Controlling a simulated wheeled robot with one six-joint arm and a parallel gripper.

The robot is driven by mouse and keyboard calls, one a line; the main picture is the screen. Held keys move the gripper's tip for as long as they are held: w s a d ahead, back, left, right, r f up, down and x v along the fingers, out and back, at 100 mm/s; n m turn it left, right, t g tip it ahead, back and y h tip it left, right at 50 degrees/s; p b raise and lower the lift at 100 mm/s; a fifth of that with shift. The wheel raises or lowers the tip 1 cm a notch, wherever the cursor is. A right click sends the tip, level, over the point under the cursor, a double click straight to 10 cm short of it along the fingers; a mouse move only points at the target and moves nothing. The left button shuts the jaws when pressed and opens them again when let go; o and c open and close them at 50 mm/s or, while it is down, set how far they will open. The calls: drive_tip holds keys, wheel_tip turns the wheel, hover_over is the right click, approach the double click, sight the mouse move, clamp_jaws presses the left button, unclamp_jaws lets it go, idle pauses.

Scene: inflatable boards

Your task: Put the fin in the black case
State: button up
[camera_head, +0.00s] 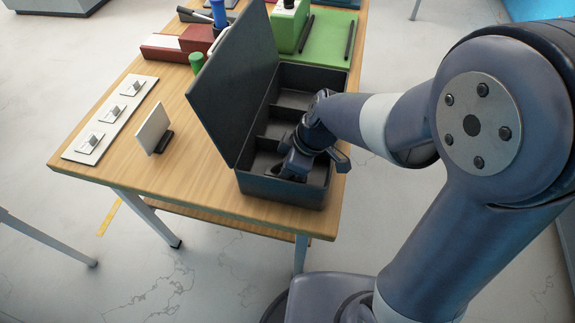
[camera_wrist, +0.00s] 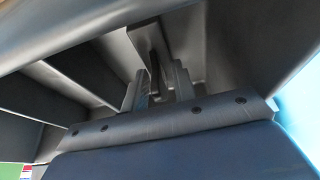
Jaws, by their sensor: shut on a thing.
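The black case (camera_head: 280,192) stands open on the wooden table, with its lid raised on the left side. Dividers split its inside into compartments. My gripper (camera_head: 291,168) reaches down into the nearest compartment. In the wrist view, my gripper (camera_wrist: 160,84) is shut on a dark grey piece, which I take to be the fin (camera_wrist: 148,40). The fin is between the fingers, inside the walls of the case (camera_wrist: 75,82). I cannot tell whether it touches the case floor. In the head view the fin is mostly hidden by my gripper and the shadow.
A white strip with several small fittings (camera_head: 110,118) lies at the table's left edge. A white plate in a dark stand (camera_head: 154,130) stands left of the case. A green mat (camera_head: 325,45) and red blocks (camera_head: 180,43) are behind. Table is clear at the front left.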

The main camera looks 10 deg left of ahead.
drive_tip(key=shift+f, duration=0.25)
drive_tip(key=shift+f, duration=0.15)
drive_tip(key=o, duration=1)
drive_tip(key=shift+r, duration=0.2)
drive_tip(key=shift+r, duration=0.25)
drive_tip(key=v, duration=1.1)
drive_tip(key=shift+d+r+p, duration=0.2)
drive_tip(key=shift+d+p, duration=0.05)
drive_tip(key=shift+p, duration=0.15)
